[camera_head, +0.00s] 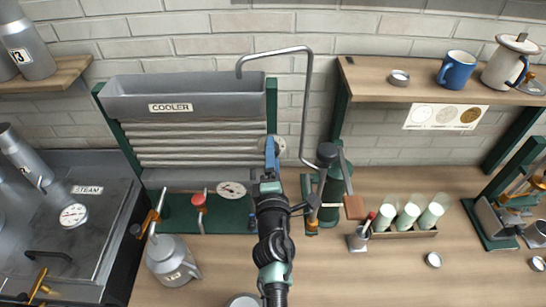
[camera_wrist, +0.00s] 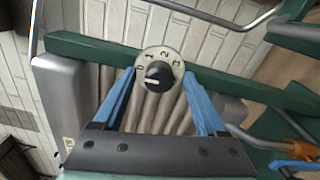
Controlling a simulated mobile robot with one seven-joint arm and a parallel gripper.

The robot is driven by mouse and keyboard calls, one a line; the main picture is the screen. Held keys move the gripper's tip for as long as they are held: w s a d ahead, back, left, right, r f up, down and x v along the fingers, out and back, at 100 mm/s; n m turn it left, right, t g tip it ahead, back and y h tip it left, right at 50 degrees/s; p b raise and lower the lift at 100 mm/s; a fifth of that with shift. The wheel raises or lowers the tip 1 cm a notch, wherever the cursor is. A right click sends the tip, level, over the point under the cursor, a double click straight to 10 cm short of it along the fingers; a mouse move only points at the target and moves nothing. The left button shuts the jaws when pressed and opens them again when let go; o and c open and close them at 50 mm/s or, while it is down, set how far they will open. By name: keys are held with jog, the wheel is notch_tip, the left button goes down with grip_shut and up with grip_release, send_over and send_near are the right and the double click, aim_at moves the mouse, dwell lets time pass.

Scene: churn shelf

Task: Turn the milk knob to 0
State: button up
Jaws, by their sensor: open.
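A round pale dial plate (camera_wrist: 171,55) with a black knob (camera_wrist: 157,75) is on the green frame in the wrist view. Digits run around the plate's upper edge, with 0 at the left and 3 at the right. A white mark on the knob points to the left side, near or a little below the 0. My gripper (camera_wrist: 159,73) is open, with one blue finger on each side of the dial and the knob between them, not gripped. In the head view my gripper (camera_head: 272,150) partly hides the dial (camera_head: 281,148) beside the cooler's right post. No milk label is readable.
The grey cooler (camera_head: 185,95) with ribbed pipes stands left of my gripper. A bent metal pipe (camera_head: 307,90) arches over close by on the right. A green churn (camera_head: 332,190), milk can (camera_head: 172,262) and several glass bottles (camera_head: 410,213) stand around the bench.

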jog(key=shift+s, duration=0.1)
jog(key=s+p, duration=0.2)
jog(key=s, duration=1)
jog(key=shift+s, duration=0.4)
